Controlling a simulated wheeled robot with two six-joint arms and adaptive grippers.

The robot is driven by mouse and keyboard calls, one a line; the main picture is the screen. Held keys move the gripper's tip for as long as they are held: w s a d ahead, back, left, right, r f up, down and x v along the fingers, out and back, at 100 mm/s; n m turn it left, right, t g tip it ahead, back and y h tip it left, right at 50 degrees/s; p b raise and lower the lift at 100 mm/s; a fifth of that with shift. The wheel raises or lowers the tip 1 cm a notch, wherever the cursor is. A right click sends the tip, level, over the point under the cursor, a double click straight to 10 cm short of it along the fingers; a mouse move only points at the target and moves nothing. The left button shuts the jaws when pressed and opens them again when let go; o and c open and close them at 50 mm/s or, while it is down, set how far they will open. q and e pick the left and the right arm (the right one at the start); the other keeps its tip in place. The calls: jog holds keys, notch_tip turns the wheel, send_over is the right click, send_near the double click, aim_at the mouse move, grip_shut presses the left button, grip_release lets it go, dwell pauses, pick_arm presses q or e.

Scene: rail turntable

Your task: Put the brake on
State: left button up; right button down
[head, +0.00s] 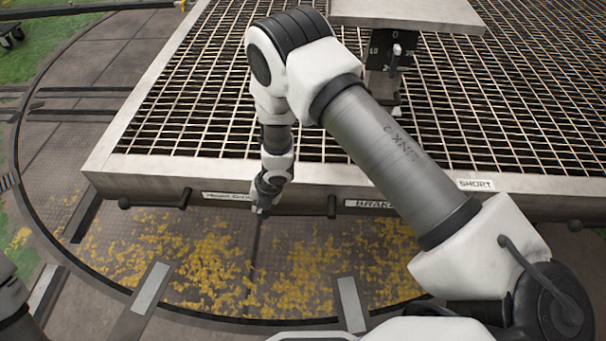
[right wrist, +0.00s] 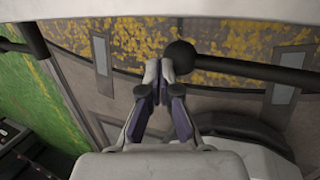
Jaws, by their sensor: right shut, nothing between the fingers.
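The "BRAKE" label (head: 368,203) is on the front edge of the grated platform, partly covered by my right arm. Just left of it, a dark horizontal lever (head: 305,212) ends at a post on its right. In the right wrist view the lever (right wrist: 250,70) has a round black knob (right wrist: 181,56) on its left end. My right gripper (head: 262,209) is at this knob end; in the right wrist view its fingers (right wrist: 157,82) are shut and empty, close beside the knob. I cannot tell whether they touch. My left gripper is not in view.
A similar lever (head: 155,203) lies further left on the front edge, and another knob (head: 575,225) shows at the right. The yellow-flecked floor (head: 210,260) is open.

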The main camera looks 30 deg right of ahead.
jog(key=shift+f, duration=0.4)
jog(key=shift+s+f, duration=0.1)
jog(key=shift+s, duration=0.05)
jog(key=r+p, duration=0.3)
jog(key=a+r+p, duration=0.1)
jog(key=r, duration=0.1)
jog(key=shift+w+r+p, duration=0.2)
jog(key=shift+r+p, duration=0.05)
jog(key=shift+p, duration=0.1)
notch_tip(320, 180, up, 9)
jog(key=a+p, duration=0.2)
jog(key=p, duration=0.2)
jog(key=shift+f, duration=0.1)
